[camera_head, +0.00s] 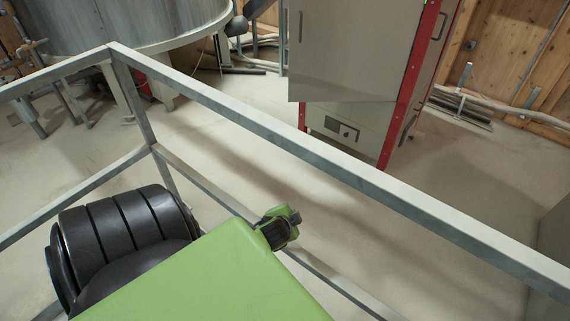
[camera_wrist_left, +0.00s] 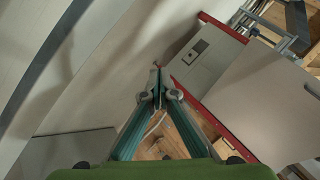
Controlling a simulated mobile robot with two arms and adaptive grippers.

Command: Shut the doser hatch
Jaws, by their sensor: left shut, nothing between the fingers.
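The doser is a grey cabinet with red edges (camera_head: 415,80) at the top right of centre. A flat grey hatch panel (camera_head: 345,50) hangs over its front, with a handle near its left edge. The panel juts past the cabinet's side and looks swung out; its exact angle I cannot tell. It also shows in the left wrist view (camera_wrist_left: 262,100), right of my left gripper (camera_wrist_left: 157,78). That gripper's fingertips meet, empty, apart from the panel as far as I can tell. My green left arm fills the head view's lower middle. My right gripper is not in view.
A grey metal rail frame (camera_head: 300,140) crosses in front of the cabinet. A large round metal tank (camera_head: 130,20) stands at the top left. Pipes lie by the wooden wall (camera_head: 530,60) at right. The pale floor (camera_head: 450,190) between rail and cabinet is clear.

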